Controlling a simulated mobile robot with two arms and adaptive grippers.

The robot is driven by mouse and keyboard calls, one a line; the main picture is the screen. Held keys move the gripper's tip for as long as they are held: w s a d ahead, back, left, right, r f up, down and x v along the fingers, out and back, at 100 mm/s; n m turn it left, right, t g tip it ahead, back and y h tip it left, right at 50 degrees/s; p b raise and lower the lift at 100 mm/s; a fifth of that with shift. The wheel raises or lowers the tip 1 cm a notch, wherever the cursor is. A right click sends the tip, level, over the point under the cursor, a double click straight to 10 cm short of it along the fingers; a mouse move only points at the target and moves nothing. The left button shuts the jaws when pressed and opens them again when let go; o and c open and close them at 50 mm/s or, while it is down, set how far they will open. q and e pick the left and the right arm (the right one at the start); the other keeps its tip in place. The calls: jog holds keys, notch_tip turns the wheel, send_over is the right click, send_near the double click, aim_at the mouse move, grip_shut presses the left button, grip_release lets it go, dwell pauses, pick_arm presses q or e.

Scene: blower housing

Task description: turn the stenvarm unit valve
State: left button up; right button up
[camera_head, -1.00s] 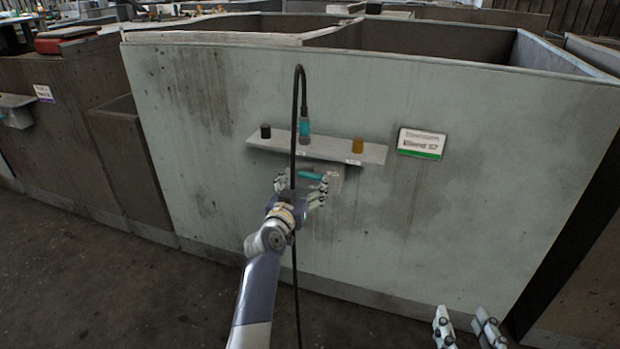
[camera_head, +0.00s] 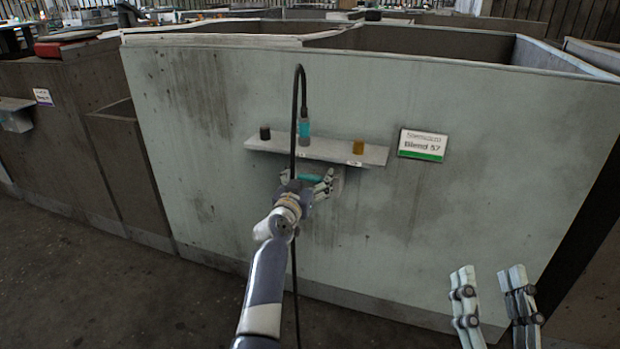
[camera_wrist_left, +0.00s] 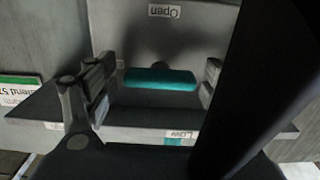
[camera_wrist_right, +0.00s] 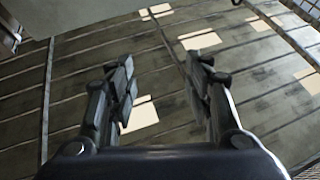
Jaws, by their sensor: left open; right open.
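The valve handle (camera_head: 312,178) is a teal bar on a grey plate under a small shelf on the Stenvarm unit's pale green wall (camera_head: 220,110). In the left wrist view the teal handle (camera_wrist_left: 160,79) lies crosswise between my open left fingers, apart from them as far as I can tell. A label reading "Open" (camera_wrist_left: 164,11) shows upside down on the plate. My left gripper (camera_head: 308,184) is open at the handle and partly hides it. My right gripper (camera_head: 493,290) is open and empty, low at the right, away from the wall.
A shelf (camera_head: 270,147) above the handle carries a black cap, a teal fitting and an amber piece. A black hose (camera_head: 297,90) arches down past my left arm. A sign reading "Stenvarm Blend 57" (camera_head: 423,144) is to the right. Open floor lies at left.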

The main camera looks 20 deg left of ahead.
pick_arm(q)
jog(key=c, duration=1.1)
